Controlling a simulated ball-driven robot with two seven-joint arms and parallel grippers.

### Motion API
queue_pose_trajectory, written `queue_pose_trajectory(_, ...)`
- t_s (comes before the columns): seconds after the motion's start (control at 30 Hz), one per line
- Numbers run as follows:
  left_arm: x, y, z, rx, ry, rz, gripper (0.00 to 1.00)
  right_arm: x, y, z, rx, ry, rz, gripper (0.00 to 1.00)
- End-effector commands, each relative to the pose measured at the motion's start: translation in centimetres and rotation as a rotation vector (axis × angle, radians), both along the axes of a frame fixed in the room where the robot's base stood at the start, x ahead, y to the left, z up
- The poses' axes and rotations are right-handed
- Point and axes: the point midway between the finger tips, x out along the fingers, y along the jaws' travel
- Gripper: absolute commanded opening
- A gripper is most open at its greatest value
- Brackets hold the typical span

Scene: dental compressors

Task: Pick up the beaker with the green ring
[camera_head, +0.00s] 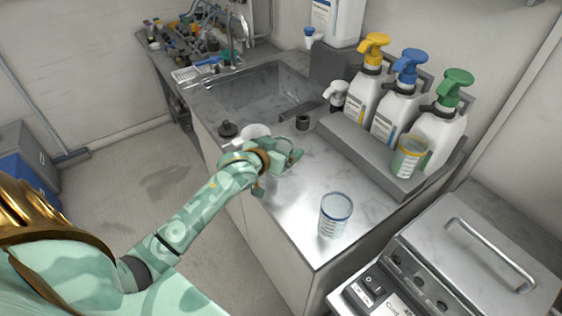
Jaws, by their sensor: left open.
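A small clear beaker with a yellow-green ring (409,157) stands upright on the grey rack, in front of the green-topped spray bottle. Another clear beaker, with a blue ring (335,215), stands upright near the front right of the counter. My left gripper (279,174) is open and empty over the counter's front edge. It is left of both beakers and apart from them. My right gripper is not in view.
The grey rack (355,148) holds spray bottles with yellow (368,85), blue (399,95) and green (444,120) tops. A sink (265,90) lies behind my left gripper. A metal-lidded machine (480,255) stands front right. Counter between gripper and blue-ringed beaker is clear.

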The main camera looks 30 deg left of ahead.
Motion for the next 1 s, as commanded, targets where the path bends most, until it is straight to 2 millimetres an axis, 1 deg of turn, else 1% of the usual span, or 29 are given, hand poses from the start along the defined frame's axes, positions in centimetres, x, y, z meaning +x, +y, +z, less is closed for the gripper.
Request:
queue_pose_trajectory(0.17, 0.1, 0.0, 0.1, 0.0, -0.001, 0.0, 0.88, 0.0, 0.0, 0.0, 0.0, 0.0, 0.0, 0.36)
queue_pose_trajectory(0.2, 0.1, 0.0, 0.1, 0.0, -0.001, 0.0, 0.85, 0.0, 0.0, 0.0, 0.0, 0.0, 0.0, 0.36)
queue_pose_trajectory(0.27, 0.0, 0.0, 0.1, 0.0, -0.001, 0.0, 0.69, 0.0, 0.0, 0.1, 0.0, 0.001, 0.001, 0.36)
queue_pose_trajectory(0.3, 0.0, 0.0, 0.1, 0.0, -0.001, 0.0, 0.58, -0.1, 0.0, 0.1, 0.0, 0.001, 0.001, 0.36)
queue_pose_trajectory(0.37, 0.0, 0.0, 0.1, 0.0, -0.001, 0.0, 0.41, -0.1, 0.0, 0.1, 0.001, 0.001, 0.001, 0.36)
queue_pose_trajectory(0.63, 0.0, 0.0, 0.1, 0.001, 0.0, 0.0, 0.41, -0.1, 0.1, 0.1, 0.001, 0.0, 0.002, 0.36)
queue_pose_trajectory(0.77, 0.0, 0.0, 0.7, 0.001, -0.001, 0.0, 0.41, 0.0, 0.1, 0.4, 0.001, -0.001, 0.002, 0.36)
queue_pose_trajectory(0.87, 0.1, 0.0, 1.8, 0.0, -0.003, 0.0, 0.41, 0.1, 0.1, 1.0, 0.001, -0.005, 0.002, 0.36)
queue_pose_trajectory(0.97, 0.1, 0.0, 3.9, -0.001, -0.006, 0.0, 0.41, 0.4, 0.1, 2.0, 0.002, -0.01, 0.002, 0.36)
queue_pose_trajectory(1.0, -0.6, -0.1, 4.5, -0.001, -0.003, -0.001, 0.41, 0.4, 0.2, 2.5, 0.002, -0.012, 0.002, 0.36)
